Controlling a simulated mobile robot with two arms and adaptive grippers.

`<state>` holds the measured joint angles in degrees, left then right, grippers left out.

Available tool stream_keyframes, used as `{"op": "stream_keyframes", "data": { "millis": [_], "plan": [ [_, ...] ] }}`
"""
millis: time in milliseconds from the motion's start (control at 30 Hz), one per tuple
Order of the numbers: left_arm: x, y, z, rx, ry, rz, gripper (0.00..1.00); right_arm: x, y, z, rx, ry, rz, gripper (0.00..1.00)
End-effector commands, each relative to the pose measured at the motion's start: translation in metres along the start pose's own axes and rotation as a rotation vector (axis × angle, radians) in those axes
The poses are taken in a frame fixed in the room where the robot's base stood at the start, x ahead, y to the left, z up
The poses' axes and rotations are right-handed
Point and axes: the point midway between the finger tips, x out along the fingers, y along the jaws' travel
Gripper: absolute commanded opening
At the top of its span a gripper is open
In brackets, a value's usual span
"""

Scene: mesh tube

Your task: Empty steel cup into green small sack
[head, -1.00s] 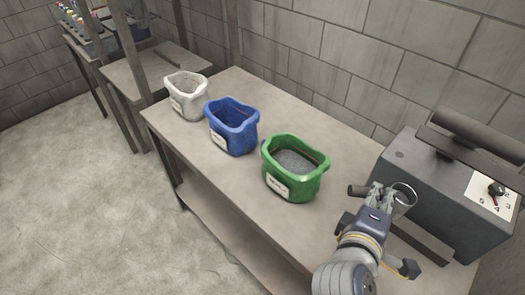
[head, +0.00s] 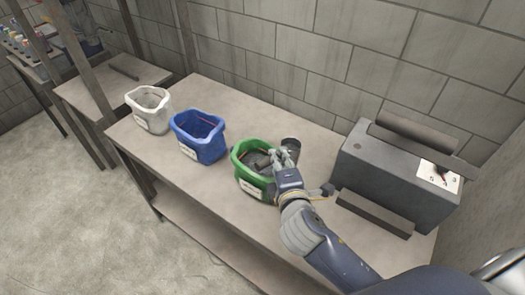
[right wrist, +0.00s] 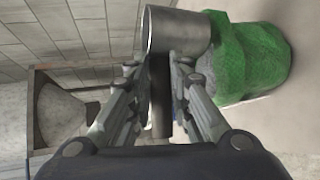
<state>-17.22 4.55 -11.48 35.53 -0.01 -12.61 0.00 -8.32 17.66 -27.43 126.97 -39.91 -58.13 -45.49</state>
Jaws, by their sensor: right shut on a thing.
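The green small sack (head: 248,186) stands open on the workbench, right of the blue sack, with grey grainy material inside; it also shows in the right wrist view (right wrist: 250,62). My right gripper (head: 280,160) is over the sack's right rim. It is shut on the dark handle (right wrist: 161,95) of the steel cup (right wrist: 178,31). In the head view the cup (head: 290,146) is beside and partly above the sack's back right rim and looks tilted. Its contents are hidden. My left gripper is not in view.
A blue sack (head: 199,150) and a white sack (head: 148,122) stand in a row to the left. A grey machine with a dial (head: 395,185) stands to the right. A block wall runs behind the workbench (head: 185,192).

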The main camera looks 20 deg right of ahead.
Motion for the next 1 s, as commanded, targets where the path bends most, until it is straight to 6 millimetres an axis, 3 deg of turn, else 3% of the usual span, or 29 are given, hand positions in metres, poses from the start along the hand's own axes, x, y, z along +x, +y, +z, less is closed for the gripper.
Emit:
{"op": "stream_keyframes", "data": {
  "millis": [533, 867, 1000],
  "plan": [
    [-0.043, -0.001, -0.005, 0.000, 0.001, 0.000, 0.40, 0.040, 0.005, 0.029, -0.088, 0.147, 0.051, 0.00],
    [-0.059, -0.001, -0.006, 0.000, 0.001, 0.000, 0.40, 0.058, 0.004, 0.057, -0.132, 0.209, 0.085, 0.00],
    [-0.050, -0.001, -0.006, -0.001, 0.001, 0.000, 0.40, 0.066, -0.009, 0.062, -0.140, 0.219, 0.094, 0.00]
  ]
}}
